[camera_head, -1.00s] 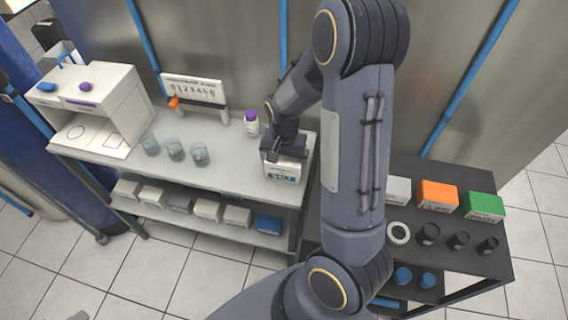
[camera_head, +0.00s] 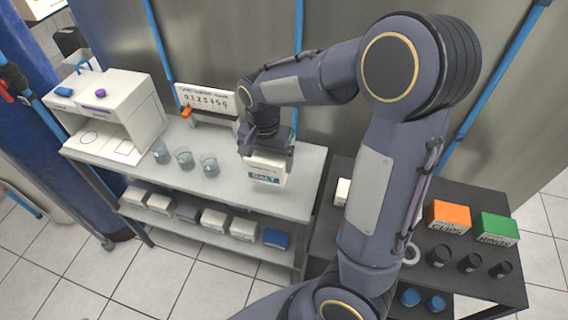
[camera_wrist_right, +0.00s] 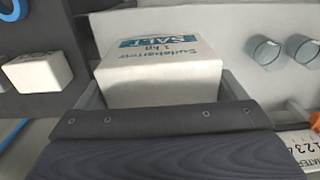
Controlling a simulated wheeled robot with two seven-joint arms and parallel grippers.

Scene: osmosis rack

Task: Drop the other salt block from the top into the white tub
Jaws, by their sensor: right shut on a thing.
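My right gripper (camera_head: 265,146) is shut on a white salt block (camera_head: 266,172) with a blue SALT label, over the right part of the light-grey table. In the right wrist view the salt block (camera_wrist_right: 160,78) sits between the two fingers, its printed top facing the camera. I cannot tell how far it is above the tabletop. I cannot pick out the white tub with certainty; several white boxes (camera_head: 214,221) stand on the table's lower shelf. My left gripper is not in view.
Three glass beakers (camera_head: 184,158) stand left of the gripper, near a white cabinet (camera_head: 110,105) and a number sign (camera_head: 206,98). A dark cart at right carries a white block (camera_head: 343,191), an orange box (camera_head: 449,217) and a green box (camera_head: 496,229). My right arm hides part of it.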

